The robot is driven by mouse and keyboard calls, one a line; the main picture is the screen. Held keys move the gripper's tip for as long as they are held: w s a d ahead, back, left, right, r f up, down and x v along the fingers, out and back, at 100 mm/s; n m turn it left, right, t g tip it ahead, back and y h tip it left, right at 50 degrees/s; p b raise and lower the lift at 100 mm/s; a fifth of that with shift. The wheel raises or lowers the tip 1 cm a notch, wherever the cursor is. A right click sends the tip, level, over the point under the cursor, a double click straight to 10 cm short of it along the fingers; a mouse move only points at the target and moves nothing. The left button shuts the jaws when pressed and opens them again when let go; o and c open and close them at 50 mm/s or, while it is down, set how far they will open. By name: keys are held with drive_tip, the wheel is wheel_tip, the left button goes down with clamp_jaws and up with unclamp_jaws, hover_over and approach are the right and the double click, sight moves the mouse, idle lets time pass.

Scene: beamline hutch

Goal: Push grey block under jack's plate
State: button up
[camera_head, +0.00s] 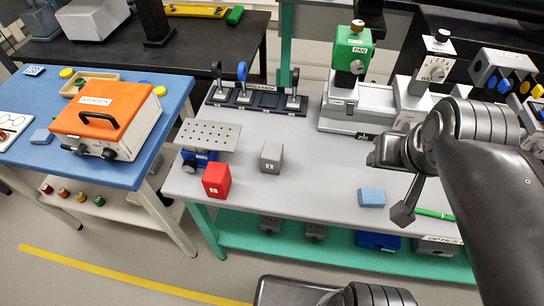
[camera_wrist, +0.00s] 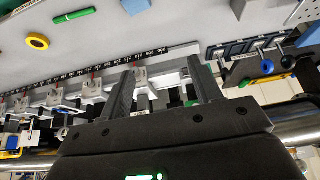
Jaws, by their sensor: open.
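The grey block (camera_head: 271,158) stands on the grey bench top, right of the jack. The jack (camera_head: 196,158) is blue with a black knob, and its flat perforated plate (camera_head: 208,135) is raised above the bench, with an open gap below. The grey block is clear of the plate's right edge. My gripper (camera_head: 388,185) is over the right part of the bench, well to the right of the grey block, touching neither it nor the jack. In the wrist view my gripper (camera_wrist: 163,85) has its two fingers apart with nothing held.
A red block (camera_head: 216,180) stands at the front, just below the plate's right side and left of the grey block. A light blue block (camera_head: 372,197) and green pen (camera_head: 435,214) lie on the right. A black rack (camera_head: 258,98) stands behind. Bench between block and gripper is clear.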

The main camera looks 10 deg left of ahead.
sight(272, 158)
idle(0.3)
